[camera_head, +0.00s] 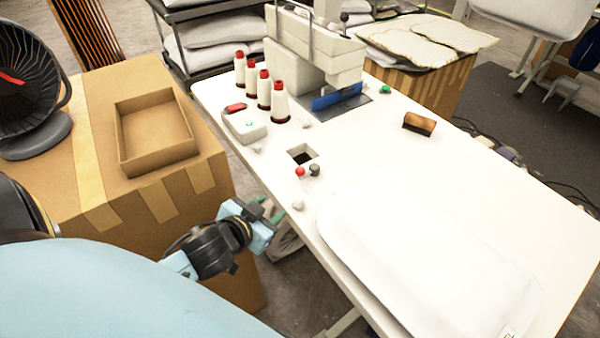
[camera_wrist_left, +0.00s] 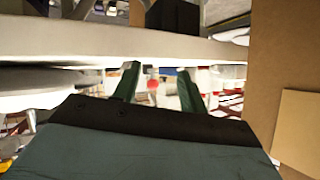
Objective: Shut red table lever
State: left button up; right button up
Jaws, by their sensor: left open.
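A red ball-topped lever (camera_head: 300,172) stands beside a dark knob (camera_head: 314,169) at the square opening near the left edge of the white table (camera_head: 480,190). My left gripper (camera_head: 270,213) is beside that edge, apart from the red lever and nearer to me. In the left wrist view its two green fingers (camera_wrist_left: 158,88) are spread with nothing held between them. A small red spot (camera_wrist_left: 153,84) shows beyond the fingers; I cannot tell whether it is the lever. My right gripper is not in view.
A pale table edge (camera_wrist_left: 100,42) crosses the left wrist view above the fingers. A cardboard box (camera_head: 130,225) with an open tray (camera_head: 155,130) stands at left. A white pillow (camera_head: 430,260) lies on the table. Thread spools (camera_head: 279,103) and a sewing machine (camera_head: 315,55) stand farther back.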

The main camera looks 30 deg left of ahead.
pick_arm(q)
jog(key=t, duration=0.1)
send_near(297, 174)
jog(key=s, duration=0.2)
jog(key=x, duration=0.8)
jog(key=b+x, duration=0.1)
jog(key=x, duration=0.4)
jog(key=shift+w+d+r, duration=0.1)
jog(key=shift+w+r, duration=0.15)
jog(key=shift+r, duration=0.15)
grip_shut()
